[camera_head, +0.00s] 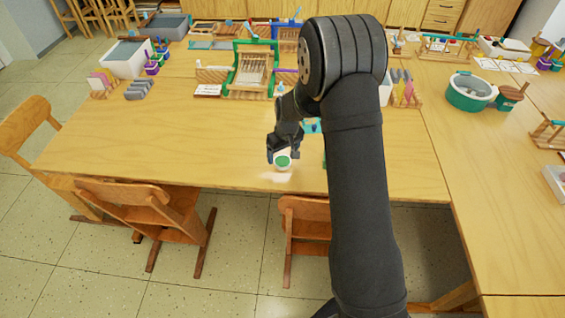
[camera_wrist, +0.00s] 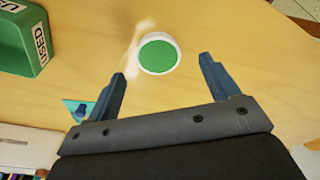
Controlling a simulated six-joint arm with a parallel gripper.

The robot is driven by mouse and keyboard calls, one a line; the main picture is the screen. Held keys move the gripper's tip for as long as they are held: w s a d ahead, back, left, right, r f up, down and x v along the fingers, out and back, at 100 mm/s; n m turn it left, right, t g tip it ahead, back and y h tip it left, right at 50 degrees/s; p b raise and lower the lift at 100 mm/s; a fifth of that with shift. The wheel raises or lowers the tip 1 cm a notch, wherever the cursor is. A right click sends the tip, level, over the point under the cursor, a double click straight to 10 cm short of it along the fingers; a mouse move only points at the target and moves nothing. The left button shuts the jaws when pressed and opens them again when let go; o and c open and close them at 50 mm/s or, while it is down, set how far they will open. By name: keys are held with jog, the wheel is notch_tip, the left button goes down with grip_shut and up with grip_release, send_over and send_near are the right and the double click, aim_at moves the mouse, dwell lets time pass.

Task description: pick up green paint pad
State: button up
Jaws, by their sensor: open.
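The green paint pad (camera_head: 283,161) is a small round white dish with a green top, lying on the wooden table near its front edge. It also shows in the wrist view (camera_wrist: 158,54), just beyond and between my fingertips. My gripper (camera_head: 283,152) is open and empty, with its fingers at the pad. In the wrist view my gripper's fingers (camera_wrist: 164,68) stand apart on either side of the pad's near side. I cannot tell how high they are above the table.
A green box marked USED (camera_wrist: 20,40) stands left of the pad in the wrist view. A teal card (camera_wrist: 78,108) lies near my left finger. The table (camera_head: 130,140) is clear left of the pad. Wooden chairs (camera_head: 150,213) stand at the front edge. A small loom (camera_head: 252,68) stands behind.

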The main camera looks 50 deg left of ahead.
aim_at(283, 161)
jog(key=shift+w+a+f, duration=0.1)
jog(key=shift+a+f, duration=0.05)
jog(key=shift+f, duration=0.85)
jog(key=shift+w+a+f, duration=0.1)
jog(key=shift+a+f, duration=0.05)
jog(key=shift+f, duration=0.8)
jog(key=c, duration=1.1)
